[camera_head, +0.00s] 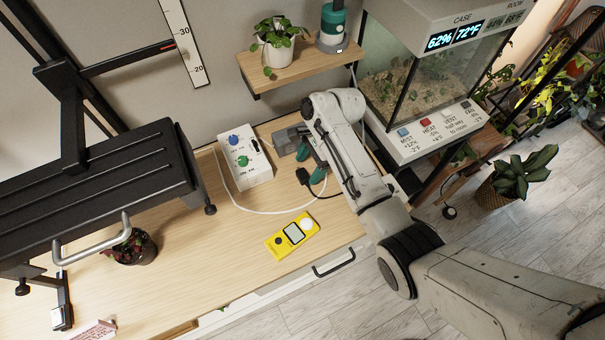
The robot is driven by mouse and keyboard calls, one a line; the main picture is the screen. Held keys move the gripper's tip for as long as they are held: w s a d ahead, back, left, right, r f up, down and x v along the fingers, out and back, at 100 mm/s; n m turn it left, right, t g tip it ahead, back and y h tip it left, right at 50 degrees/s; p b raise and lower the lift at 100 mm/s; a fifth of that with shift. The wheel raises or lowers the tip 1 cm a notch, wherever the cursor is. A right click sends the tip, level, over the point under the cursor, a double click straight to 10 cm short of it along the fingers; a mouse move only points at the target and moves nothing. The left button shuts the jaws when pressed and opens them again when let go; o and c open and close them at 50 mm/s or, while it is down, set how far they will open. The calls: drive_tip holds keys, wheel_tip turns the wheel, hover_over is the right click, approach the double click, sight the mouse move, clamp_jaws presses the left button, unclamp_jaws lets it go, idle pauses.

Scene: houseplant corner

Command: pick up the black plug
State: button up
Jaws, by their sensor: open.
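The black plug (303,176) appears as a small dark piece on the wooden bench, with a thin black cord running off its lower right. My gripper (311,163) hangs over the bench just above and to the right of it in the picture. Its two teal fingers are apart, with nothing seen between them. The plug looks outside the fingers, close to them. I cannot tell the height gap. My arm hides the bench to the right of the fingers.
A white control box (244,172) with blue and green knobs stands left of the gripper, and a white cable (262,211) loops around the plug. A yellow meter (279,245) lies nearer the front edge. A wall shelf (290,72) and a terrarium (428,85) stand behind.

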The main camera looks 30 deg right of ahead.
sight(305, 173)
drive_tip(key=x, duration=0.3)
drive_tip(key=shift+f, duration=0.1)
drive_tip(key=c, duration=1)
drive_tip(key=shift+o, duration=0.2)
